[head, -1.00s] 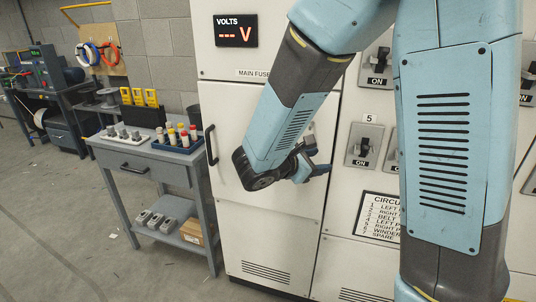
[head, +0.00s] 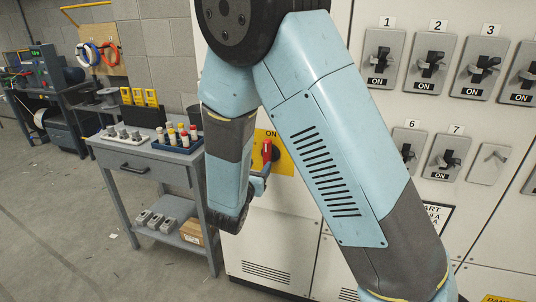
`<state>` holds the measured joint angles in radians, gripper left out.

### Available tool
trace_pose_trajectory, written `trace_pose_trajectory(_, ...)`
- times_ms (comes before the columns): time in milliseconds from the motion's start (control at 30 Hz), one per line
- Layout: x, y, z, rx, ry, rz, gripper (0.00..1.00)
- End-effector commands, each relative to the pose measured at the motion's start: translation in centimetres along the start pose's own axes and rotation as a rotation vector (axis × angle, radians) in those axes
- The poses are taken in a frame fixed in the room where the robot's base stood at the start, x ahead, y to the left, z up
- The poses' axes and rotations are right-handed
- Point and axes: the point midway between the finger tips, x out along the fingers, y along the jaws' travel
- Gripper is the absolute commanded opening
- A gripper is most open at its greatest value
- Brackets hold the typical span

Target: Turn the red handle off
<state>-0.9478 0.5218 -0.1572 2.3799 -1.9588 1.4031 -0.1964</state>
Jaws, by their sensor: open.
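The red handle (head: 267,151) stands roughly upright on a yellow plate (head: 285,158) on the white cabinet front. The word ON shows at the plate's top. My arm hides the plate's left part and any other marking there. My gripper (head: 259,184) is just below the handle in the picture, its blue fingers partly hidden behind my wrist. It is open, and I see nothing between its fingers. I cannot tell whether a finger touches the handle.
Grey switches (head: 431,64) marked ON line the cabinet at the right. A grey workbench (head: 134,161) with bottles and yellow meters stands close at the left of my gripper.

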Motion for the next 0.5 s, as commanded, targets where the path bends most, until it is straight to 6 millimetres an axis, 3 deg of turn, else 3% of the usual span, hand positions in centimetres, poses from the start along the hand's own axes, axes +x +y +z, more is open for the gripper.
trace_pose_trajectory(300,5.6,-0.1,0.0,0.001,-0.001,-0.004,0.53)
trace_pose_trajectory(500,8.0,-0.1,0.0,0.000,0.000,-0.004,0.53)
